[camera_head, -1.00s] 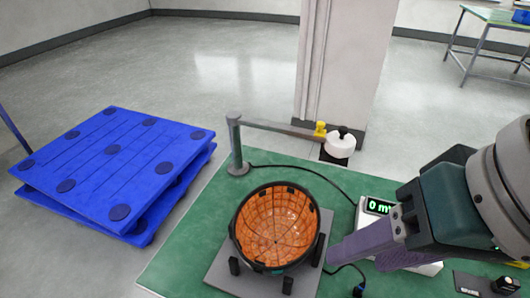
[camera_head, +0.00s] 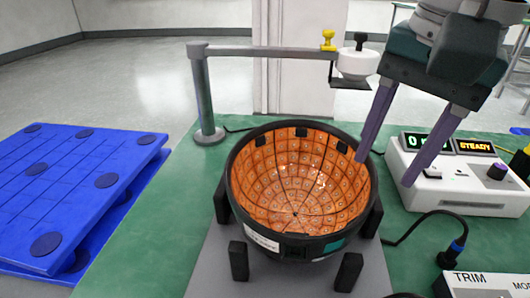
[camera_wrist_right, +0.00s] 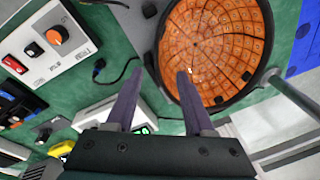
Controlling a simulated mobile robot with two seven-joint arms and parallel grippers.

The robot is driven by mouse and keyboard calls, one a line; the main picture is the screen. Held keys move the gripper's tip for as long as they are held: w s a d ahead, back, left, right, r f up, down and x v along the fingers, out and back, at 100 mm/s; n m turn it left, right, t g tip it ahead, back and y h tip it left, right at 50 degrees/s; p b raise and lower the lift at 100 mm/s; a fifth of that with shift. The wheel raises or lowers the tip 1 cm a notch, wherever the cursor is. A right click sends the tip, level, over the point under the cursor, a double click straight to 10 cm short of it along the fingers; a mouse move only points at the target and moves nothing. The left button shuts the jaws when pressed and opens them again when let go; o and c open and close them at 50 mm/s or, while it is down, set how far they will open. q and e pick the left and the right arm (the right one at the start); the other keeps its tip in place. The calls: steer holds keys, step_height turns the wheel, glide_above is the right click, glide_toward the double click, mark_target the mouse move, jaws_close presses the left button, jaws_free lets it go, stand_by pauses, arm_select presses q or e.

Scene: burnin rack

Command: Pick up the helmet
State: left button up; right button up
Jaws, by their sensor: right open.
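The helmet (camera_head: 300,185) is a black-rimmed bowl with an orange tiled inside, its open side up. It rests on a grey plate (camera_head: 212,272) between short black posts. My right gripper (camera_head: 384,171) reaches down from the upper right, with its two purple fingers apart and nothing between them. Its fingertips are at the helmet's right rim; whether they touch it I cannot tell. In the right wrist view the helmet (camera_wrist_right: 220,45) lies just ahead of the open fingers (camera_wrist_right: 160,73). My left gripper is not in view.
A grey post and arm (camera_head: 205,95) with a white weight (camera_head: 358,64) stands behind the helmet. A white meter box (camera_head: 455,185) reading STEADY is at the right, and a TRIM box (camera_head: 480,285) is in front. Blue pallets (camera_head: 75,190) lie at the left.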

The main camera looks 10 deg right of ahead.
mark_target(373, 193)
step_height(373, 193, down, 3)
steer(key=shift+w+f+b, duration=0.1)
steer(key=shift+w+b, duration=0.05)
steer(key=shift+b, duration=0.15)
steer(key=f, duration=0.1)
steer(key=f+b, duration=0.1)
steer(key=f, duration=0.2)
steer(key=shift+w+f, duration=0.35)
steer(key=shift+w, duration=0.05)
jaws_close()
stand_by(0.8)
